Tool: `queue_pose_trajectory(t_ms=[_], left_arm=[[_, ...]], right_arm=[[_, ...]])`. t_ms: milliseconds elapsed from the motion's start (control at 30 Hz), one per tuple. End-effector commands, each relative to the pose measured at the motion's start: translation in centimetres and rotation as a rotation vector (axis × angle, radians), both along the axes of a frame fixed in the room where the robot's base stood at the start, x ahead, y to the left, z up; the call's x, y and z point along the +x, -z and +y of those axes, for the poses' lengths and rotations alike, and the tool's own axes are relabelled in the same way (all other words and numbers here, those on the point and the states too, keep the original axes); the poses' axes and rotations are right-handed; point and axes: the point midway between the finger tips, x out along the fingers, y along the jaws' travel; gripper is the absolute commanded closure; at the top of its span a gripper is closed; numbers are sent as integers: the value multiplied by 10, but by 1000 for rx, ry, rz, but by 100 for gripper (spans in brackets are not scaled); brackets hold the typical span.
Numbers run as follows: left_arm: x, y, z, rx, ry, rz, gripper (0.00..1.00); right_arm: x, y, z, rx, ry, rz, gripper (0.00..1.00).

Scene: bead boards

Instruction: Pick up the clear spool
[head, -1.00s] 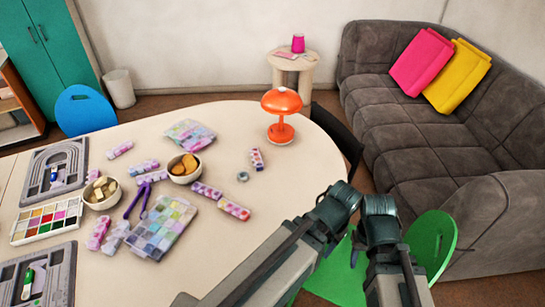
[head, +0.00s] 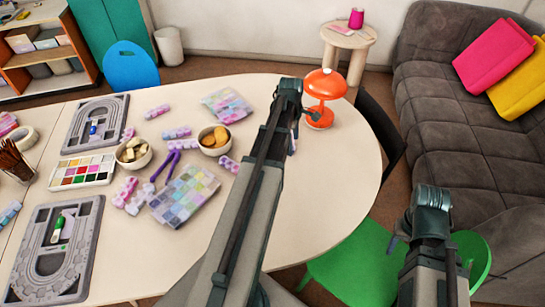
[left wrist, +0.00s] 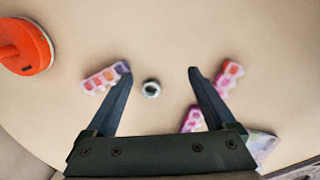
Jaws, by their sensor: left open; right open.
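The clear spool (left wrist: 151,88) is a small pale ring with a dark centre on the table. In the left wrist view it appears between the two fingers of my left gripper (left wrist: 159,71), nearer the left finger, with no contact visible. My left gripper is open and empty above the table. In the head view, my left arm's wrist is beside the orange lamp, and my arm hides the spool. My right gripper (head: 396,244) is open at the lower right, off the table near the green chair; its fingers are mostly hidden there.
The orange lamp (head: 323,94) stands close to my left gripper. Bead strips lie left (left wrist: 101,79) and right (left wrist: 229,76) of the spool. Bowls (head: 213,140), a bead case (head: 186,194) and grey boards (head: 57,245) occupy the table's left. Its right front is clear.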

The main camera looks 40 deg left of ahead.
Motion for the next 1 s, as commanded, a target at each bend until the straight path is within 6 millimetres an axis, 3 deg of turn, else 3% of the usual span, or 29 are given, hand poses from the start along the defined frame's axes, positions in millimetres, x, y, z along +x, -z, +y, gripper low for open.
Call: queue_pose_trajectory(t_ms=[33,100,200,300,667,1000], left_arm=[[2,-1,31,-12,-129,-3,11],[-1,-2,60,-25,-277,-5,11],[-5,-3,88,-40,-426,-8,11],[-8,-4,103,-49,-509,-9,11],[-10,6,107,-52,-542,-9,11],[-6,51,104,-51,-540,-9,11]], right_arm=[[0,-1,0,0,0,0,50],[0,-2,0,0,0,0,50],[0,-2,0,0,0,0,50],[0,-3,0,0,0,0,50],[0,7,0,0,0,0,50],[0,52,0,0,0,0,50]])
